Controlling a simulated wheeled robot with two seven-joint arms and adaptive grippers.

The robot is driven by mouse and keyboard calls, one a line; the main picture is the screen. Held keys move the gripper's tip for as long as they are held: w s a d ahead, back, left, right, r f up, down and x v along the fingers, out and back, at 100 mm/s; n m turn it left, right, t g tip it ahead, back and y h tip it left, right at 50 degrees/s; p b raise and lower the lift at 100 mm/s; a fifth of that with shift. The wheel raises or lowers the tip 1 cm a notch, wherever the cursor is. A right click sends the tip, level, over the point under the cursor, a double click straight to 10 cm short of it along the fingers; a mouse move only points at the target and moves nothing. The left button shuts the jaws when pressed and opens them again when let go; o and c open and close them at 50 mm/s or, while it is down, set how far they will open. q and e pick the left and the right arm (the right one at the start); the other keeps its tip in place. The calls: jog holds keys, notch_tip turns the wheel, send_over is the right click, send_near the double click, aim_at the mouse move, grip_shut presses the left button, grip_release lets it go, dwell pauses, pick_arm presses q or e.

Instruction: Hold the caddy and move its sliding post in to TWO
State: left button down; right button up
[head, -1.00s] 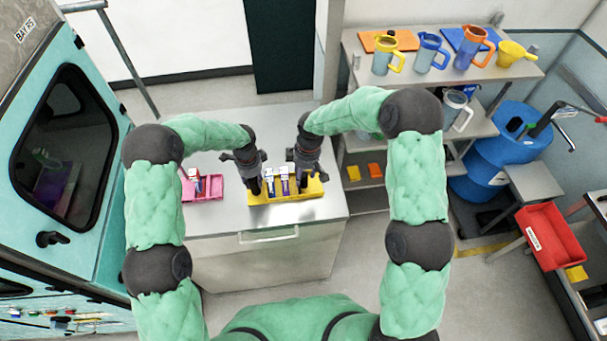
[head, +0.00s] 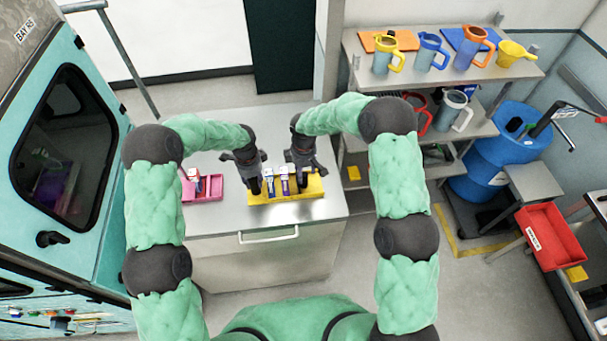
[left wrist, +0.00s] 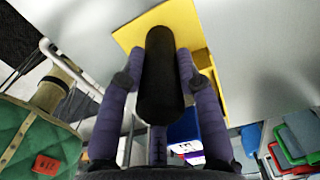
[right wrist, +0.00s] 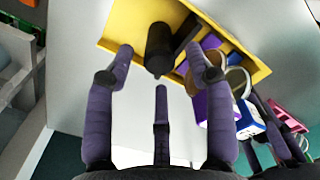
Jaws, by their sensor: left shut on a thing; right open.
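The yellow caddy (head: 290,198) sits on the grey cabinet top. A blue-and-white item (head: 270,183) and a purple-and-white item (head: 285,184) stand in it. My left gripper (head: 261,188) is at the caddy's left end, shut on an upright black handle (left wrist: 161,80). My right gripper (head: 301,187) is at the right part of the caddy, open. In the right wrist view a black post (right wrist: 160,48) stands between its spread fingers, with gaps at both sides. A black bar lies beside this post. I cannot read any position marks on the caddy.
A pink tray (head: 215,194) with a small red-and-white item stands left of the caddy on the cabinet top (head: 212,222). Shelves with jugs (head: 425,52) stand at the right. The cabinet top in front of the caddy is clear.

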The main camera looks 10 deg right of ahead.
jog(key=shift+f, duration=1.25)
grip_shut()
jog(key=shift+a, duration=1.4)
grip_release()
jog(key=shift+d, duration=0.1)
jog(key=shift+r, duration=0.1)
notch_tip(320, 180, up, 12)
